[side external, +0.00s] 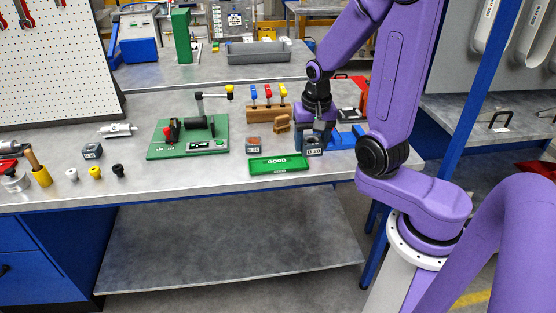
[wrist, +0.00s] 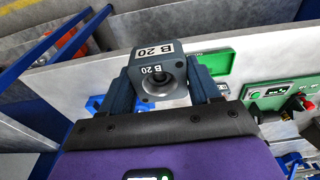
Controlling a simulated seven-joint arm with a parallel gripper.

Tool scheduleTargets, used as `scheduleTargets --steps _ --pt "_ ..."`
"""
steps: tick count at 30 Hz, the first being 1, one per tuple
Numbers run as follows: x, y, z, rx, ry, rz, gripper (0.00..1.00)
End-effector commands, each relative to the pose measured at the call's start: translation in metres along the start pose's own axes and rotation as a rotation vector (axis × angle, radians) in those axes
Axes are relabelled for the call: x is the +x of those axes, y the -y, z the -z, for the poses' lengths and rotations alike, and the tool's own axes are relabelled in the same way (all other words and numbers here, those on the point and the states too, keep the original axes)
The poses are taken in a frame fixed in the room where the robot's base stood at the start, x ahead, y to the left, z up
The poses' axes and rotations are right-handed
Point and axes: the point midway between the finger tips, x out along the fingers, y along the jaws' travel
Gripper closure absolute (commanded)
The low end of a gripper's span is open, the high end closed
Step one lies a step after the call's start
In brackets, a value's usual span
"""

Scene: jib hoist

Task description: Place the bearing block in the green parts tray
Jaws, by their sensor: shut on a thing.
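The bearing block (side external: 314,149) is a dark grey block with a round bore and a "B 20" label. My gripper (side external: 315,138) is shut on it, one finger on each side. In the wrist view the bearing block (wrist: 157,72) sits between the fingers, with its bore and label showing. The green parts tray (side external: 279,165), marked "GOOD", lies on the bench just left of the block in the side view. Part of the tray (wrist: 218,62) shows right of the block in the wrist view. I cannot tell whether the block touches the bench.
A small reddish-topped block (side external: 253,144) stands behind the tray's left end. A green fixture (side external: 188,137) is farther left. A wooden rack (side external: 267,112) with coloured-handled tools stands behind. Blue parts (side external: 342,140) lie right of my gripper. Another grey block (side external: 92,151) sits far left.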

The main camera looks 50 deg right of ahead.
Motion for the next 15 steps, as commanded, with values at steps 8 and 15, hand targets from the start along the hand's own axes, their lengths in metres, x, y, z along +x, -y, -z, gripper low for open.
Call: scheduleTargets --steps 8,15 --pt "0.006 0.006 0.011 0.002 -0.001 0.001 0.90" --pt "0.016 0.014 0.023 0.004 0.001 -0.001 0.90"
